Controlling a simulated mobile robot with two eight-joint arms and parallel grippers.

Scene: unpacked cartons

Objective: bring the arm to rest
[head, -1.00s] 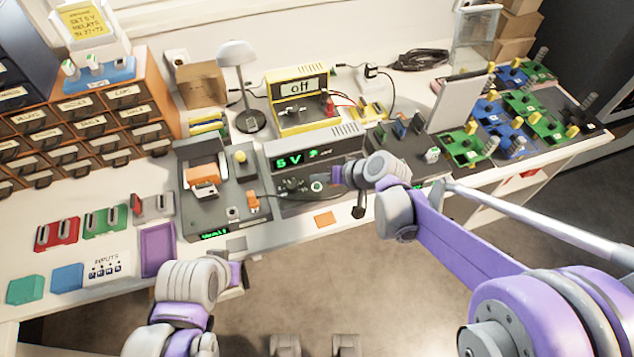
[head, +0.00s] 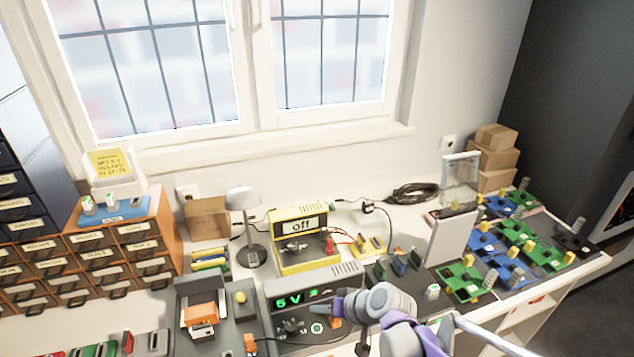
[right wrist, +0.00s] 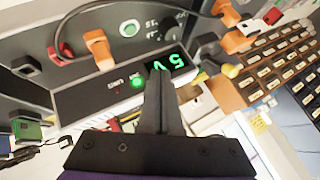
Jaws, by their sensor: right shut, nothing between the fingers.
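My right arm reaches in from the lower right of the head view. Its gripper (head: 332,301) is just in front of the grey power supply (head: 345,272) with the lit green "5 V" display. In the right wrist view the gripper's dark fingers (right wrist: 160,98) are shut together with nothing between them. The same display (right wrist: 165,66) shows there upside down beyond the fingertips, beside a lit green light (right wrist: 137,83). I cannot tell whether the fingertips touch the panel. My left gripper is in neither current view.
A yellow meter reading "off" (head: 299,252) and a lamp (head: 243,199) stand behind the supply. A grey unit with an orange block (head: 200,316) is to the left. A white upright panel (head: 452,238) and several green and blue boards stand right. Orange drawers (head: 137,232) are far left.

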